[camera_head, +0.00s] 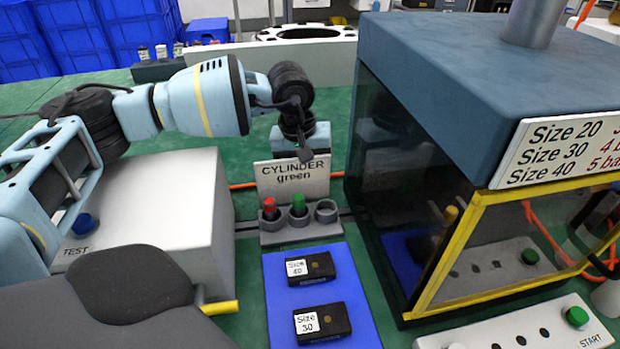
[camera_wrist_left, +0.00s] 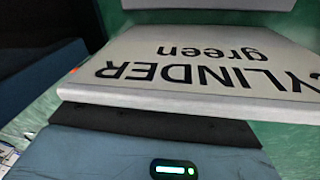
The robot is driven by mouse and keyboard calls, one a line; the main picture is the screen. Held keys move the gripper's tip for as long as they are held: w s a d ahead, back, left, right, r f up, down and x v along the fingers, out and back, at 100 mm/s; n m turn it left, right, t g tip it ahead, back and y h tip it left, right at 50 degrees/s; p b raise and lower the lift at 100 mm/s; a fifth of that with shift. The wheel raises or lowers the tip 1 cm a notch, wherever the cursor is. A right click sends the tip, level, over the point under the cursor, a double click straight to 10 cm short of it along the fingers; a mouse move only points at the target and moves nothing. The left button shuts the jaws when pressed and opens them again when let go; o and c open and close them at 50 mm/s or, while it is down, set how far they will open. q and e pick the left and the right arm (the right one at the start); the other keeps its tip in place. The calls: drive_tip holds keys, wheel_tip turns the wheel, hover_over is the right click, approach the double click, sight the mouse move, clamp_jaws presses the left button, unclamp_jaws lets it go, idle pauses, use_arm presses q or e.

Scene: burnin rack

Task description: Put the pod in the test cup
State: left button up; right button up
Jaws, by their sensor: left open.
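In the head view, two dark blocks lie on a blue mat (camera_head: 280,330): one labelled Size 40 (camera_head: 318,267), one labelled Size 30 (camera_head: 325,321). I cannot tell which thing is the pod. A grey holder (camera_head: 285,236) has three round cups: one with a red piece (camera_head: 269,205), one with a green piece (camera_head: 298,202), and an empty right cup (camera_head: 326,209). A white box marked TEST (camera_head: 195,185) stands at left; no cup shows on it. My left gripper (camera_head: 301,152) points down by the sign's top, open, its fingertips mostly hidden. My right gripper is out of view.
A sign reading CYLINDER green (camera_head: 292,180) stands behind the holder; it fills much of the left wrist view (camera_wrist_left: 200,70). A blue-topped cabinet (camera_head: 460,60) with a yellow-framed clear door stands at right. A START panel (camera_head: 530,330) lies before it.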

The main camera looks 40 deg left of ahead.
use_arm(q)
drive_tip(key=shift+f, duration=0.1)
drive_tip(key=c, duration=0.8)
drive_tip(key=shift+r, duration=0.2)
drive_tip(key=shift+c, duration=0.5)
wheel_tip(320, 180, up, 10)
drive_tip(key=shift+f, duration=0.15)
drive_tip(key=shift+c, duration=0.6)
drive_tip(key=shift+p, duration=0.3)
